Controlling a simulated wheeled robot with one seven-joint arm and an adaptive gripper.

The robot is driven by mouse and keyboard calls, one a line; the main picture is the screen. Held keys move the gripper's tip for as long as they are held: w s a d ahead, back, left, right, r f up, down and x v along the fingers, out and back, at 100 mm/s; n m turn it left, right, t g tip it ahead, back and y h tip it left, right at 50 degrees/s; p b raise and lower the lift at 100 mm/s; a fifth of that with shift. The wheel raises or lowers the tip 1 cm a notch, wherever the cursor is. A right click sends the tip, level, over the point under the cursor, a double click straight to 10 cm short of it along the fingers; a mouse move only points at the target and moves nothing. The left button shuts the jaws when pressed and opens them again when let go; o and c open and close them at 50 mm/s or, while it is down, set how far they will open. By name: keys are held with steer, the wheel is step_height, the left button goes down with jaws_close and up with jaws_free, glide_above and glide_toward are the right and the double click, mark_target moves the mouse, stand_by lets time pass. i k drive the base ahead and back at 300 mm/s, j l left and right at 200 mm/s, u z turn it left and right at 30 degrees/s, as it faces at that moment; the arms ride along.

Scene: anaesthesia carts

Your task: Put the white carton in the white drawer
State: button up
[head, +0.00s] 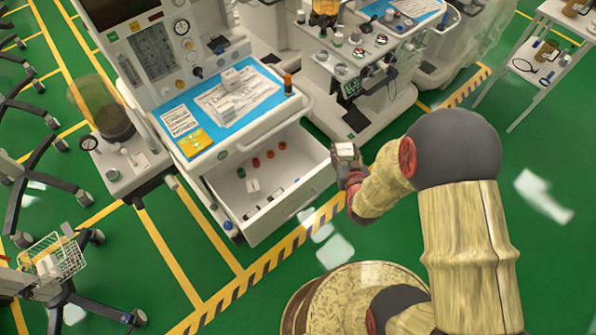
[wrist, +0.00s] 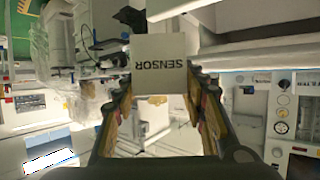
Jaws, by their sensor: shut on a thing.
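The white carton (wrist: 160,68), printed "SENSOR", is between the fingertips of my gripper (wrist: 160,98) in the wrist view. My gripper is shut on it. In the head view the carton (head: 345,151) shows at the tip of my gripper (head: 348,168), just right of the open drawer. The white drawer (head: 290,200) is pulled out of the anaesthesia cart below its blue worktop. Inside lie several small red, orange and green round items, a small white box and some dark pen-like items. The carton appears to be above the drawer's right edge; its exact height is unclear.
The blue worktop (head: 262,85) above the drawer holds papers, a yellow card and an orange-capped item. A second cart (head: 350,110) stands behind. A wire basket (head: 50,262) is at the lower left, and a white side table (head: 545,60) at the upper right. Green floor lies open at right.

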mark_target(284, 169)
steer(key=j+z, duration=0.45)
steer(key=k+j+z, duration=0.1)
steer(key=z, duration=0.4)
steer(key=k+j+z, duration=0.15)
steer(key=j+z, duration=0.3)
steer(key=k+j+z, duration=0.15)
steer(key=z, duration=0.3)
steer(key=k+j+z, duration=0.35)
steer(key=k+j, duration=0.65)
steer(key=i+j, duration=0.1)
